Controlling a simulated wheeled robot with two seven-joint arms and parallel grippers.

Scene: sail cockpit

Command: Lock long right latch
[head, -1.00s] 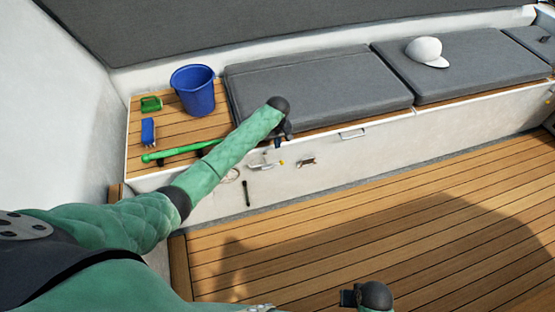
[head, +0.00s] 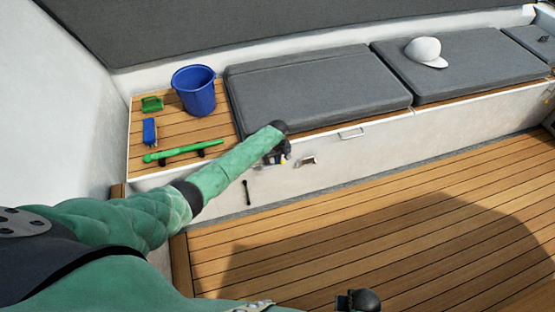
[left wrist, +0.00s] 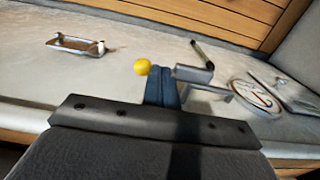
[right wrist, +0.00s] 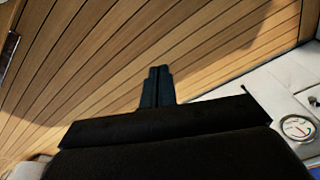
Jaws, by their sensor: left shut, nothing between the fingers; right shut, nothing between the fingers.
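The long latch is on the white bench front, a metal lever with a yellow knob (left wrist: 142,67) and a grey metal bracket (left wrist: 195,73). In the head view its yellow end (head: 283,161) shows beside my left gripper (head: 281,154). In the left wrist view my left gripper (left wrist: 165,78) is shut and empty, its fingers over the latch's middle, between knob and bracket; I cannot tell if they touch it. A metal catch-like fitting (head: 307,161) sits to the right, also in the left wrist view (left wrist: 75,45). My right gripper (right wrist: 158,80) is shut and empty, over the deck.
A black rod (head: 247,193) is on the bench front below. A round gauge (left wrist: 255,97) is beside the latch. A blue bucket (head: 194,92), blue brush (head: 149,131) and green bar (head: 184,152) are on the bench top. The deck (head: 400,230) is clear.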

